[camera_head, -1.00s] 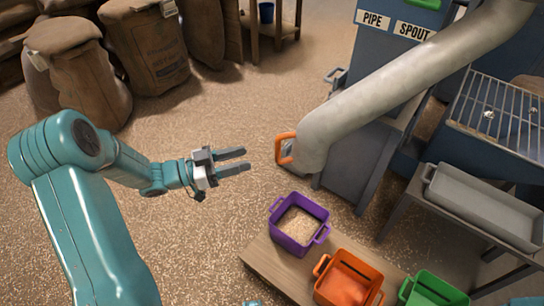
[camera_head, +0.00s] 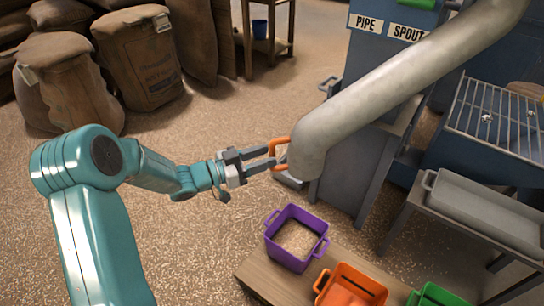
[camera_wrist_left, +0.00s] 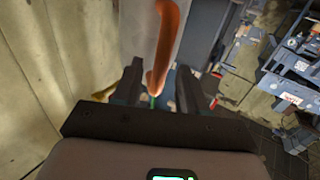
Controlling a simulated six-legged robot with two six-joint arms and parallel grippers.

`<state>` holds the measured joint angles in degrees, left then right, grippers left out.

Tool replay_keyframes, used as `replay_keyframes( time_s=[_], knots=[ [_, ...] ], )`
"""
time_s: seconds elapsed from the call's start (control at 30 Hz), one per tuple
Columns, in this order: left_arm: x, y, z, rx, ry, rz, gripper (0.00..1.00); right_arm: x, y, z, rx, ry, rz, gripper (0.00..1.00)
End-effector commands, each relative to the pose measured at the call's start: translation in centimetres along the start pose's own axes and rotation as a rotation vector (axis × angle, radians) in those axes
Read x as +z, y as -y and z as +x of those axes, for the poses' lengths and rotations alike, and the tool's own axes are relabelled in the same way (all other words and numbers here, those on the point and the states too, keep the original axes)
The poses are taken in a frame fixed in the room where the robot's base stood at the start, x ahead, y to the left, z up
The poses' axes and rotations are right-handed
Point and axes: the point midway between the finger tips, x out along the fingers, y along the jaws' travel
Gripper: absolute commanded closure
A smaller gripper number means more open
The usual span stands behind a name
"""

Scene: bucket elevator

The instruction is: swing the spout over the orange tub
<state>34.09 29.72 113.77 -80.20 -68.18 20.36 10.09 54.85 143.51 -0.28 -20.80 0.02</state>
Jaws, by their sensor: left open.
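The spout (camera_head: 385,95) is a thick grey pipe that slopes down from the upper right. Its lower end is above and behind the purple tub (camera_head: 297,238), which holds grain. An orange handle (camera_head: 279,153) sticks out from the left of the spout's end. The orange tub (camera_head: 350,287) stands to the right of the purple one, partly cut off by the picture's bottom edge. My left gripper (camera_head: 270,159) is open at the handle, its fingers on either side of it. In the left wrist view the orange handle (camera_wrist_left: 163,50) comes down between the fingers. My right gripper is not in view.
A green tub (camera_head: 436,296) stands right of the orange one on a wooden bench (camera_head: 262,278). A blue machine labelled PIPE and SPOUT (camera_head: 385,50) stands behind. A grey tray (camera_head: 485,212) is at the right. Sacks (camera_head: 140,55) stand back left; the floor between is clear.

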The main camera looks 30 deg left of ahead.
Motion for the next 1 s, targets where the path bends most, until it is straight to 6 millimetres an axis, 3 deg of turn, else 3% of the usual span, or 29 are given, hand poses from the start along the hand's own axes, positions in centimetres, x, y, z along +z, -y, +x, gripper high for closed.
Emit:
replay_keyframes(
  time_s=[0.2, 0.53, 0.57, 0.67, 1.0],
  knots=[
    [0.1, 0.0, 2.6, 0.000, 0.001, 0.001, 0.58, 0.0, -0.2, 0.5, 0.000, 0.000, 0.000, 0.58],
    [0.0, 0.1, 3.0, -0.001, 0.001, 0.000, 0.58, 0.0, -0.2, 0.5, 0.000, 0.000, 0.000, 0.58],
    [0.0, 0.1, 3.0, -0.001, 0.001, 0.000, 0.65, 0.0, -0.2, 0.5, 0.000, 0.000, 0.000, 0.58],
    [0.0, 0.1, 3.0, -0.001, 0.001, 0.000, 0.97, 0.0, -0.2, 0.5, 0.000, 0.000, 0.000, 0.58],
    [0.0, -0.1, 3.2, -0.002, 0.000, 0.000, 1.00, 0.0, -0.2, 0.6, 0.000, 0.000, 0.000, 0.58]
  ],
)
